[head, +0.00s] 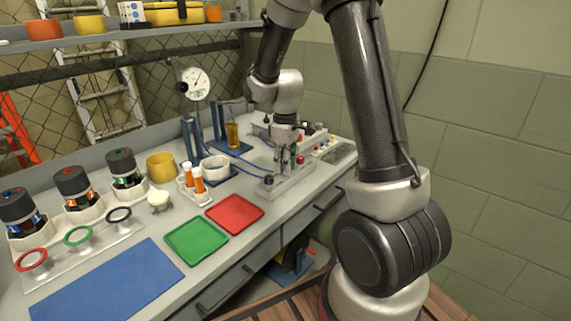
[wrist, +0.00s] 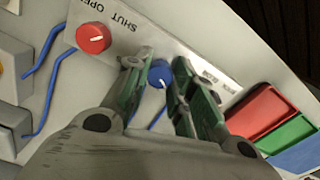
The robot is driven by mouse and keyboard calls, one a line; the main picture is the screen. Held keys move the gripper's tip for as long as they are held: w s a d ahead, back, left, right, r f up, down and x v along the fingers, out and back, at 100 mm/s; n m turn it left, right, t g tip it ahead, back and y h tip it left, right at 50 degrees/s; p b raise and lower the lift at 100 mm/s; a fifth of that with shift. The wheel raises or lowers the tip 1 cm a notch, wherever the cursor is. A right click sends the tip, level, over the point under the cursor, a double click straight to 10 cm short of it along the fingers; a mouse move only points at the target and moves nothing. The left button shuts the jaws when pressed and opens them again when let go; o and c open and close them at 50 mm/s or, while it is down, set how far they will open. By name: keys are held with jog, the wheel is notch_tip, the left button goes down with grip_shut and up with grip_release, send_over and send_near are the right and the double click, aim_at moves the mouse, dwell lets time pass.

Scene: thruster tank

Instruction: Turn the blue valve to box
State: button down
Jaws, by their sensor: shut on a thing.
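The blue valve (wrist: 160,73) is a small round knob on a pale metal panel (wrist: 228,45) in the wrist view. My gripper (wrist: 158,68) is shut on it, with a green-sided finger on either side. A white mark shows on the knob, but its exact direction is hard to read. Small printed labels beside the knob are partly covered by a finger and not clearly legible. In the head view my gripper (head: 285,152) points down over the valve block at the bench's far end; I cannot make out the blue knob there.
A red knob (wrist: 93,38) sits beside the blue one, near the words SHUT and OPEN. Blue tubes (wrist: 42,60) run next to the panel. Red (head: 235,214) and green (head: 196,240) trays and a blue mat (head: 110,285) lie on the nearer bench. A gauge (head: 195,84) stands behind.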

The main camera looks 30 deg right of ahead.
jog(key=shift+m, duration=0.3)
jog(key=m, duration=1.1)
dwell(0.6)
jog(key=c, duration=1.2)
grip_release()
jog(key=shift+o, duration=0.2)
notch_tip(320, 180, up, 12)
